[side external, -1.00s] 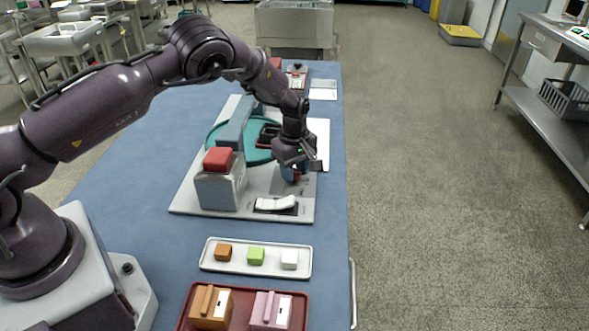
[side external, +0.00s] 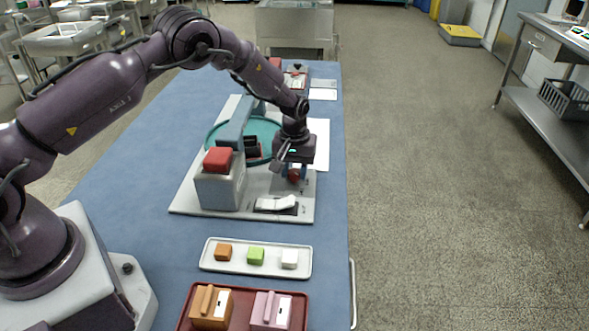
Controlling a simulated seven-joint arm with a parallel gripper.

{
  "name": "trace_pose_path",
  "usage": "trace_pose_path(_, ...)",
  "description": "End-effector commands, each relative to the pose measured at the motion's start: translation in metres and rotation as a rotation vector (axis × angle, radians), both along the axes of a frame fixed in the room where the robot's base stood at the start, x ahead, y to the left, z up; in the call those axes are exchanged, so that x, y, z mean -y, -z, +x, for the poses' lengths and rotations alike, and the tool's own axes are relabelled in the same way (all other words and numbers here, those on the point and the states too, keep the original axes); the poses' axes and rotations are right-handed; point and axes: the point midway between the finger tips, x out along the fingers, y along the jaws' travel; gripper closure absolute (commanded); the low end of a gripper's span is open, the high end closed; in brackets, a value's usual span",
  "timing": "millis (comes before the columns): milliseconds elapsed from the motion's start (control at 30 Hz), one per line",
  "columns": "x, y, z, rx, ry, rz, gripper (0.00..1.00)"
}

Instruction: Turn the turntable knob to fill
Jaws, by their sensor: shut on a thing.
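The turntable machine sits on a light grey base plate (side external: 190,205), with a teal round turntable (side external: 268,128) behind a grey column with a red block (side external: 218,160) on top. The knob (side external: 294,175), small with red and blue showing, stands on the right part of the plate. My gripper (side external: 287,171) points down over the knob and is shut on it. The fingers and my wrist hide most of the knob, so its pointer and setting cannot be read.
A white rocker switch (side external: 277,203) lies just in front of the knob. A white tray (side external: 213,264) holds orange, green and white cubes. A dark red tray (side external: 240,324) with brown and pink boxes is at the front. The blue table (side external: 140,180) is clear to the left.

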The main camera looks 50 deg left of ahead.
Motion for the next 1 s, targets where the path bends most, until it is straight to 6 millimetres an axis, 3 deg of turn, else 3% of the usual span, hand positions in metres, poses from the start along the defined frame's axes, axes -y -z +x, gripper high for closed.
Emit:
trace_pose_path(400,0.0003,-0.0011,-0.0001,-0.002,0.170,-0.001,0.88)
trace_pose_path(900,0.0004,-0.0010,0.0000,-0.002,0.191,-0.001,0.88)
trace_pose_path(933,0.0004,-0.0011,0.0000,-0.002,0.191,-0.001,0.62)
trace_pose_path(1000,0.0004,-0.0009,0.0000,-0.001,0.190,-0.001,0.46)
